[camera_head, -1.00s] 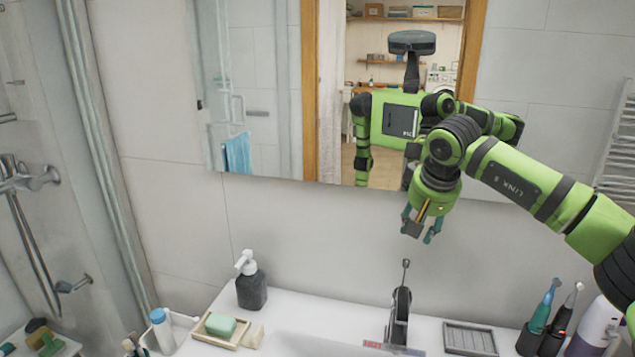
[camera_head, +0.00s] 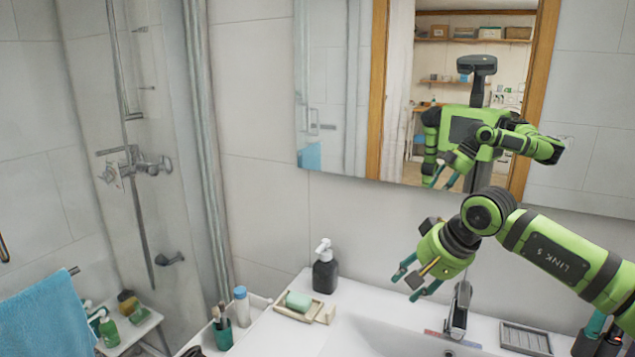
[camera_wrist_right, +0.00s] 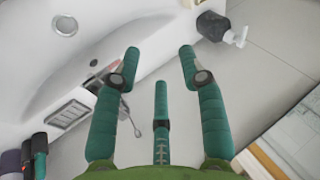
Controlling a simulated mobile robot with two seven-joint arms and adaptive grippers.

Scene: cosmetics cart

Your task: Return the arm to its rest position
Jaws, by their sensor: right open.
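My right arm (camera_head: 565,258) comes in from the right in the head view. Its gripper (camera_head: 408,283) hangs above the back of the white sink counter, left of the faucet (camera_head: 459,308), with its fingers pointing down and left. The fingers are spread and nothing is between them. In the right wrist view the gripper (camera_wrist_right: 158,72) also shows open and empty, with teal fingers apart above the counter and wall. My left gripper is not seen directly in the head view.
A dark soap dispenser (camera_head: 325,272), a green soap bar (camera_head: 299,301) on a dish, a blue-capped bottle (camera_head: 241,306) and a brush cup (camera_head: 222,334) stand left on the counter. A grey tray (camera_head: 525,338) lies right of the faucet. The mirror (camera_head: 345,120) hangs behind.

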